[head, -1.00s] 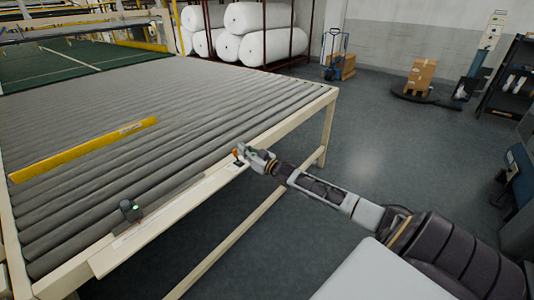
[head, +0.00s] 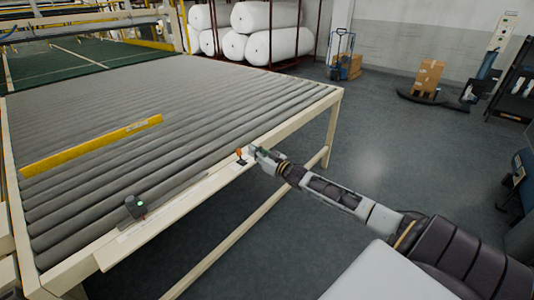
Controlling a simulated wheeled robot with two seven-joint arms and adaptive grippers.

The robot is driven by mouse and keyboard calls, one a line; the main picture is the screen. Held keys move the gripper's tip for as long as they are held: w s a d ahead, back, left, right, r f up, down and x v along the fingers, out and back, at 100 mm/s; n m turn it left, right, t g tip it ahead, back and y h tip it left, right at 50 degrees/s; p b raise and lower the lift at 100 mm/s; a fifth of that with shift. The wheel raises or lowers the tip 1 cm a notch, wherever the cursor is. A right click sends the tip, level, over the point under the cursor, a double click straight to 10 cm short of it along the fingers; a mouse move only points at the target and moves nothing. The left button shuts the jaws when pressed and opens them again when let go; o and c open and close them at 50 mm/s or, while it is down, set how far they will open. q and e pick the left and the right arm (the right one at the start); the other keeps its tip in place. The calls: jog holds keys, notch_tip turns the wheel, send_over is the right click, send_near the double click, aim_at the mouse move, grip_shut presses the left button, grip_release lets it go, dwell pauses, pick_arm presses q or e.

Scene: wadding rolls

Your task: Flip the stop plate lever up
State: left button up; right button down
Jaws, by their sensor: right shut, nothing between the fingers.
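A yellow bar (head: 92,146), likely the stop plate, lies across the rollers at the left. My left gripper is out of view.
The roller table (head: 325,104) fills the left side. A small dark box with a green light (head: 135,206) sits on its front rail.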

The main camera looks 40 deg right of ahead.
jog(key=s+d+r, duration=0.1)
jog(key=s+r, duration=0.1)
jog(key=s, duration=0.4)
jog(key=shift+s+d+r, duration=0.2)
jog(key=shift+s+r, duration=0.05)
jog(key=shift+s, duration=0.15)
dwell(0.4)
dwell(0.5)
